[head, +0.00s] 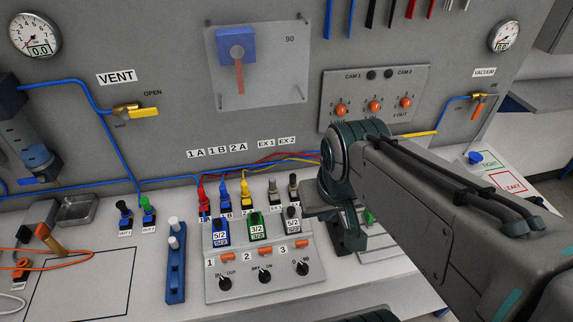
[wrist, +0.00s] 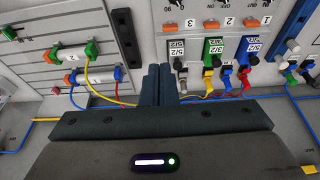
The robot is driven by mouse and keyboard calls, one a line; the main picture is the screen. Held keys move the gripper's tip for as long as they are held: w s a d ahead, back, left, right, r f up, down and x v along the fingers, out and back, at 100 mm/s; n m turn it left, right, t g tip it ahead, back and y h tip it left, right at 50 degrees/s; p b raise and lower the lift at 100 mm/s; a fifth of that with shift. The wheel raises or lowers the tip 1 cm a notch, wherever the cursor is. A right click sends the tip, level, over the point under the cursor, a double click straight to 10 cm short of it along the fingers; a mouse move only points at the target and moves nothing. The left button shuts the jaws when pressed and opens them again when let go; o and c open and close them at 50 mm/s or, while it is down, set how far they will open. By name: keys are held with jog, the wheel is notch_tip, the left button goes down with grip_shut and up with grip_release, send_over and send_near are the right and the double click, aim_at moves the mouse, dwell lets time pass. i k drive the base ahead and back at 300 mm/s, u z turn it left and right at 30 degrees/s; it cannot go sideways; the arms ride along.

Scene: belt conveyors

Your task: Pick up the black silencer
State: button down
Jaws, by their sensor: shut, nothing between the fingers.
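Grey and dark fittings stand under the EX 1 (head: 273,191) and EX 2 (head: 293,187) labels, close left of my gripper. I cannot pick out the black silencer in the wrist view.
The sloped valve panel (head: 250,290) carries valves, coloured plugs and knobs. A blue stand (head: 176,270) with white knobs is left of it. A small metal tray (head: 76,209) sits by the wall. Blue tubing (head: 80,190) runs along the wall behind the fittings.

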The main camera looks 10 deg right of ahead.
aim_at(292, 177)
jog(key=k, duration=1)
jog(key=u, duration=1.45)
jog(key=i, duration=1)
jog(key=z, duration=2.6)
